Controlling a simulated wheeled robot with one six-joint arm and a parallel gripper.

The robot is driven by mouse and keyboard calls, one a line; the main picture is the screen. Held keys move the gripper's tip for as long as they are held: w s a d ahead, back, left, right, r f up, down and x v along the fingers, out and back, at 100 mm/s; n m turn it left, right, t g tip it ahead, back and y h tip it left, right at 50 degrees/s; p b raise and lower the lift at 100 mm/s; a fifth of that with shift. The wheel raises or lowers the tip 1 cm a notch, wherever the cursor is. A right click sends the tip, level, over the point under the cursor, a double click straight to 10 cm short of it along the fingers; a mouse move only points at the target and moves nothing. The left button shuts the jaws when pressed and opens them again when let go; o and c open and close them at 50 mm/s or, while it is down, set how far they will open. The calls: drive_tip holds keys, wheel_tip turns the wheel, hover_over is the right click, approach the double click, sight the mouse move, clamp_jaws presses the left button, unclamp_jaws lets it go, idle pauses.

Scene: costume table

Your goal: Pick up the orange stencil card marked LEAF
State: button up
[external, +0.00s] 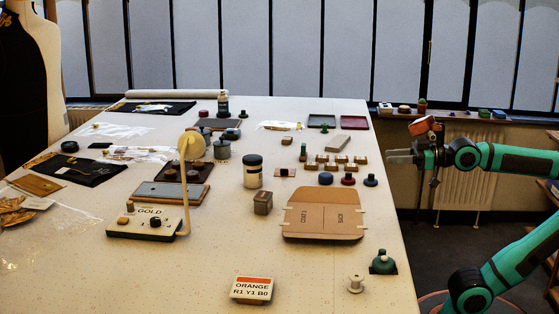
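I cannot make out a stencil card marked LEAF in the external view. A small block with an orange stripe (251,289) near the table's front reads "ORANGE R1 Y1 B0". A flat brownish-orange piece (37,185) lies at the left edge, with no readable marking. My gripper (393,156) points left, above the table's right edge, apart from all the objects. I see its fingers side-on and too small to tell whether they are open or shut.
A cardboard piece (324,218), a green-topped knob (383,262) and a pale spool (355,284) lie on the right side. A GOLD stand (145,225) with a tall curved arm, a dark-lidded jar (252,171) and small blocks fill the middle.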

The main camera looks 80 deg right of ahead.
drive_tip(key=w+d+r+g+h, duration=0.1)
drive_tip(key=w+d+r+g, duration=0.1)
drive_tip(key=w+d+g, duration=0.9)
drive_tip(key=w+d+r+g, duration=0.15)
drive_tip(key=w+d, duration=0.65)
drive_tip(key=w, duration=0.8)
drive_tip(key=w+d+f+g+y, duration=0.1)
drive_tip(key=w+d+f+g, duration=0.2)
drive_tip(key=w+d, duration=0.45)
drive_tip(key=f, duration=0.7)
drive_tip(key=d+f, duration=0.1)
drive_tip(key=f, duration=0.3)
drive_tip(key=shift+s+d+f, duration=0.1)
drive_tip(key=shift+f, duration=0.15)
drive_tip(key=shift+w+d+f, duration=0.15)
drive_tip(key=shift+d+f, duration=0.05)
drive_tip(key=shift+f, duration=1.15)
drive_tip(key=shift+w+d+f, duration=0.1)
drive_tip(key=shift+d+f, duration=0.05)
drive_tip(key=shift+f, duration=1.15)
clamp_jaws()
